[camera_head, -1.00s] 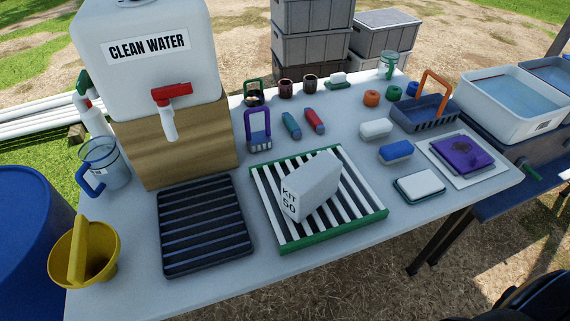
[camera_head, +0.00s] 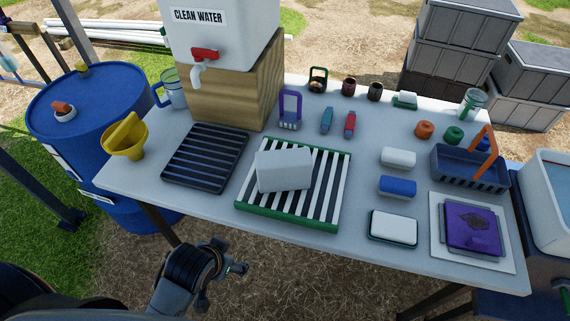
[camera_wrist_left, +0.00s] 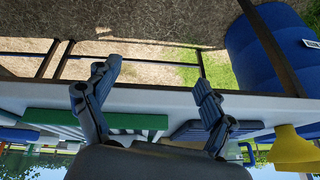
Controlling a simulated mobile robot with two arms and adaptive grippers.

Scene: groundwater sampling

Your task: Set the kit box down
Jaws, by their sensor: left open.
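The white kit box (camera_head: 284,170) rests on the green-edged rack with white slats (camera_head: 330,195), near its left part. A broad blank face shows; no label is readable, and whether it stands upright or tilts is unclear. My left gripper (camera_head: 222,275) is in front of the table, apart from the box and rack. In the left wrist view its two fingers (camera_wrist_left: 157,78) are spread with nothing between them. That view shows the rack's green edge (camera_wrist_left: 95,121); I cannot make out the box there. My right gripper is not in view.
A dark slatted rack (camera_head: 205,157) lies left of the green-edged one. A yellow funnel (camera_head: 125,138) stands at the table's left end. White and blue blocks (camera_head: 397,186) lie to the right. The table's front edge (camera_head: 200,208) is between my left gripper and the rack.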

